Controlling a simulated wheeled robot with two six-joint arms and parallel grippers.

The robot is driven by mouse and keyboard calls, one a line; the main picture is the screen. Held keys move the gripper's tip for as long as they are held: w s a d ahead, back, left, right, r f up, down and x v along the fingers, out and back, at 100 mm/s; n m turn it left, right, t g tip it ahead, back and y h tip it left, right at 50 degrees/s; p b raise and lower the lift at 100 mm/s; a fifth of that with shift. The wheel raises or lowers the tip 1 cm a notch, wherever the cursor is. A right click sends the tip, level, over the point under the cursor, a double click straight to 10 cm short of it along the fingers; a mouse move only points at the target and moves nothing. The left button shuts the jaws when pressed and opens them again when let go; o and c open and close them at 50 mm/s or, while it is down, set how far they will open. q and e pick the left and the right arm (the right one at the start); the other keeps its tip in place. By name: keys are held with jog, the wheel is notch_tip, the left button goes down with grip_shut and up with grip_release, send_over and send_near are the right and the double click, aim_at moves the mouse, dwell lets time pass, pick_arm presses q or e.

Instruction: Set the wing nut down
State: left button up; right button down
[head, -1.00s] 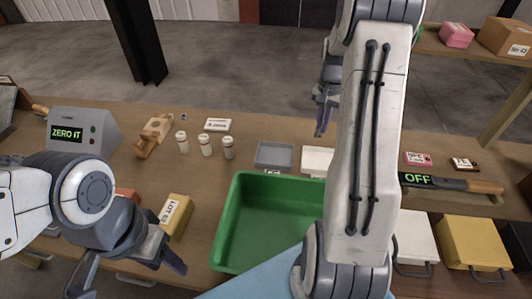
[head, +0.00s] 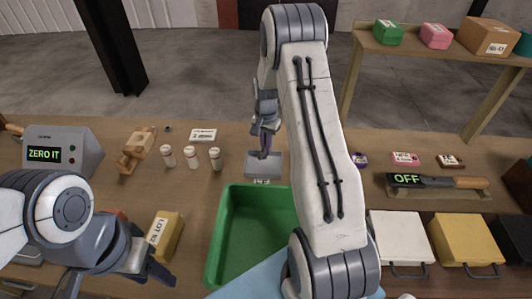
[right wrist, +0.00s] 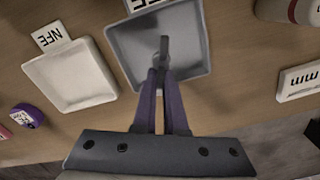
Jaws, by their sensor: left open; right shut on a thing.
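My right gripper (head: 264,150) is over the grey tray (head: 263,176) in the head view. In the right wrist view its purple-grey fingers (right wrist: 164,82) are shut on a small dark grey piece, the wing nut (right wrist: 164,48). The wing nut stands out from the fingertips in front of the grey tray's floor (right wrist: 190,60); I cannot tell whether it touches it. The nut is too small to make out in the head view. My left gripper (head: 118,279) is open and empty at the lower left, near a yellow box (head: 165,238).
A white tray (right wrist: 75,78) lies beside the grey one. A green bin (head: 213,230) stands in front of it. Three white bottles (head: 191,157), a white labelled box (head: 203,135) and a wooden piece (head: 137,150) are to the left. A detector wand (head: 438,182) lies right.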

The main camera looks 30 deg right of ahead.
aim_at(266, 162)
notch_tip(266, 162, down, 3)
jog(key=shift+f+p, duration=0.2)
jog(key=shift+p, duration=0.4)
jog(key=shift+f, duration=0.25)
jog(key=shift+f, duration=0.2)
jog(key=c, duration=1)
grip_release()
